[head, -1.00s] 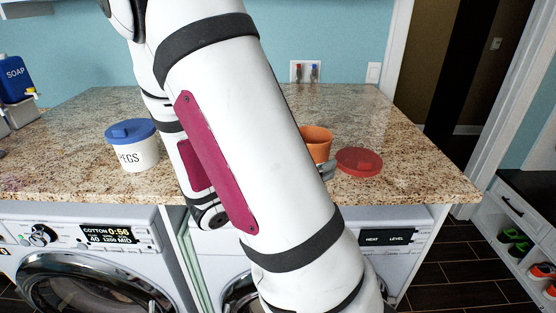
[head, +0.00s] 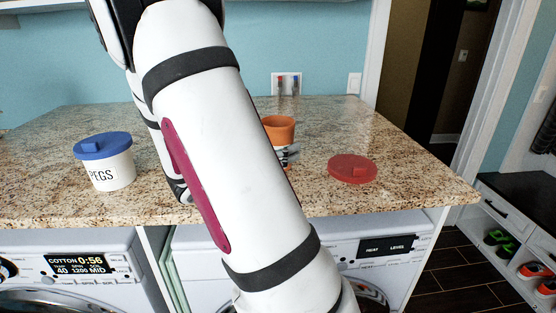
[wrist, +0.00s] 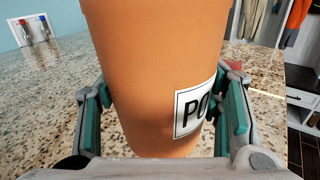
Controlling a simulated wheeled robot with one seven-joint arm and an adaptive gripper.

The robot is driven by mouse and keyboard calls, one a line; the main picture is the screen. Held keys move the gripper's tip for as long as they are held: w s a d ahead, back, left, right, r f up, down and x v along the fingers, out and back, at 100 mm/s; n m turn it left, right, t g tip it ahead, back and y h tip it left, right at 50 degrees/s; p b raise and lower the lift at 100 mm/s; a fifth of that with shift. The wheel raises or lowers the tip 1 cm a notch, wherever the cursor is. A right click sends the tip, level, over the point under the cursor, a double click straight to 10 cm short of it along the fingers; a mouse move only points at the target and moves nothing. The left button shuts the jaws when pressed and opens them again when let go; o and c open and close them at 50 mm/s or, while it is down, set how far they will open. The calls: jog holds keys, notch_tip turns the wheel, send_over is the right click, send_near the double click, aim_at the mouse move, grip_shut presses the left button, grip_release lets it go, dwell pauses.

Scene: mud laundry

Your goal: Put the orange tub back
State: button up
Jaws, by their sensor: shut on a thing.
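The orange tub (head: 280,128) shows past the right side of my arm in the head view. In the wrist view the tub (wrist: 150,70) fills the middle, roughly upright, with a white label reading "PO" and the rest cut off. My gripper (wrist: 162,112) is shut on the tub, with a green-padded finger at each side. In the head view only a grey bit of my gripper (head: 291,154) shows beside the tub. The tub's underside is hidden, so I cannot tell whether it touches the counter.
A red lid (head: 352,168) lies on the granite counter (head: 405,185), right of the tub. A white pegs tub with a blue lid (head: 103,145) stands at the left. The counter's right end is clear.

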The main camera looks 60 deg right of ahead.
jog(key=shift+w+d, duration=0.15)
jog(key=shift+w, duration=0.1)
jog(key=shift+f, duration=1.8)
jog(key=shift+f, duration=0.1)
jog(key=o, duration=1.2)
